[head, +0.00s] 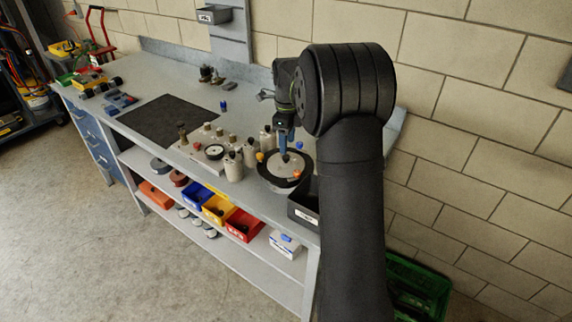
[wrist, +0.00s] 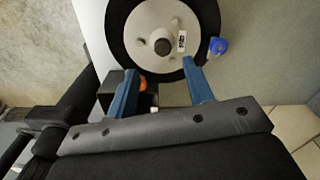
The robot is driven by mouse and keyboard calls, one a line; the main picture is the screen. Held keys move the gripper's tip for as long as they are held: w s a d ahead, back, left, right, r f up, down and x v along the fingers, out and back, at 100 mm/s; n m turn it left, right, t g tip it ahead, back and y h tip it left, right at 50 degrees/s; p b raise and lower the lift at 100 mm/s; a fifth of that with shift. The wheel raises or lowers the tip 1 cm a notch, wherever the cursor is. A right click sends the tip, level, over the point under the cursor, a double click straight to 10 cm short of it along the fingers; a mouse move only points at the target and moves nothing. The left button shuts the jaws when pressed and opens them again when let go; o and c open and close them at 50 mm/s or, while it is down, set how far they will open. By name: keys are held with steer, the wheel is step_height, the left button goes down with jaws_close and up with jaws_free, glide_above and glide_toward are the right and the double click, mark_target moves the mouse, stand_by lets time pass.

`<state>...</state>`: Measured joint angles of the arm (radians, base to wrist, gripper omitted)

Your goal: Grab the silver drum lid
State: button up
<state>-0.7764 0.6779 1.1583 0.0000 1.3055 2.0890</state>
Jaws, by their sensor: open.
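The silver drum lid (wrist: 148,24) is a pale round disc with a dark centre knob (wrist: 162,46) and a small white label. A wide black ring surrounds it on the bench. In the head view the lid (head: 279,171) lies near the bench's front right end, partly covered by my gripper. My gripper (wrist: 160,67) has two blue fingers spread apart and empty, one on each side of the knob's line, pointing at the lid. In the head view my gripper (head: 285,147) points down over the lid. I cannot tell whether the fingers touch the lid.
Several pale bottles (head: 233,166) and a dial gauge (head: 214,152) stand left of the lid. A blue-capped item (wrist: 217,46) sits beside the ring. A dark bin (head: 303,208) is at the bench's front edge. A black mat (head: 160,119) lies further left, mostly clear.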

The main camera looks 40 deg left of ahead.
mark_target(287, 156)
steer(key=shift+w+a+f, duration=0.1)
steer(key=shift+a+f, duration=0.05)
steer(key=shift+f, duration=1.25)
steer(key=shift+w+a+f, duration=0.1)
steer(key=shift+f, duration=1.25)
jaws_close()
